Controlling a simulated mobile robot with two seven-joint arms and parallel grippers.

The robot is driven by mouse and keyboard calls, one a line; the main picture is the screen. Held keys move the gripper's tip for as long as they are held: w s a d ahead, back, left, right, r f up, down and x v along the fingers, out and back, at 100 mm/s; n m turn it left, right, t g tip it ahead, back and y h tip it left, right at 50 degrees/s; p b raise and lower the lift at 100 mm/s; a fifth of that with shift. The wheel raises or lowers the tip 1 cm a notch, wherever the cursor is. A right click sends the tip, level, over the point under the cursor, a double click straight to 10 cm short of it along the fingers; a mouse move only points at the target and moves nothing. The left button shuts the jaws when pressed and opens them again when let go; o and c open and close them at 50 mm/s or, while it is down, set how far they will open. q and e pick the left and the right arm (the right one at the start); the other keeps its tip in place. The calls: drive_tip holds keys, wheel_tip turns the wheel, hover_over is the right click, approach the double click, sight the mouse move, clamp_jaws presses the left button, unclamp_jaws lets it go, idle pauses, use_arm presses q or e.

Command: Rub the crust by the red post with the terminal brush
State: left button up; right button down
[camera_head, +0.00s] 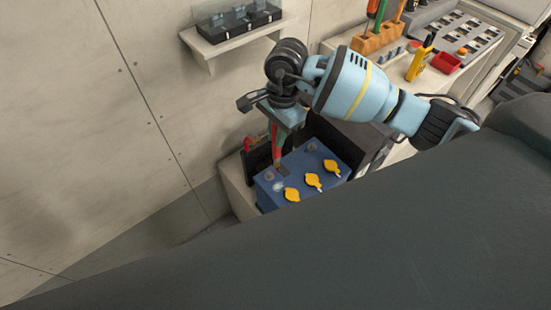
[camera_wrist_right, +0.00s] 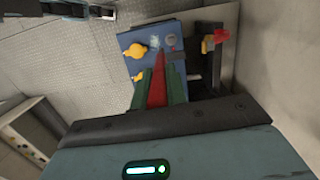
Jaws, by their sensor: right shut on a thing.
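My right gripper (camera_head: 284,118) points down over the blue battery (camera_head: 263,193) and is shut on a red-handled brush (camera_head: 276,150). In the right wrist view the red handle (camera_wrist_right: 158,90) lies between the green fingers (camera_wrist_right: 158,88). The brush's lower end is at or just above the battery top, near a grey post; I cannot tell whether it touches. A pale crust patch (camera_head: 278,187) is on the battery top, close to the brush's lower end. It also shows in the wrist view (camera_wrist_right: 154,43). My left gripper is in neither view.
Yellow caps (camera_head: 313,180) sit along the battery top. A red part (camera_head: 249,143) stands behind the battery by the wall. A wall shelf (camera_head: 240,37) holds dark boxes. A wooden tool rack (camera_head: 378,40), a yellow tool (camera_head: 419,60) and a red tray (camera_head: 446,63) are on the bench.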

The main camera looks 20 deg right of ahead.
drive_tip(key=s+d+r+n, duration=0.1)
drive_tip(key=s+r+n, duration=0.1)
drive_tip(key=s+n, duration=0.2)
drive_tip(key=s+d+r+n+g+h, duration=0.1)
drive_tip(key=s+n, duration=0.4)
drive_tip(key=n, duration=0.5)
wheel_tip(320, 180, up, 3)
drive_tip(key=shift+d+f, duration=0.15)
drive_tip(key=shift+d, duration=0.6)
drive_tip(key=shift+w, duration=0.1)
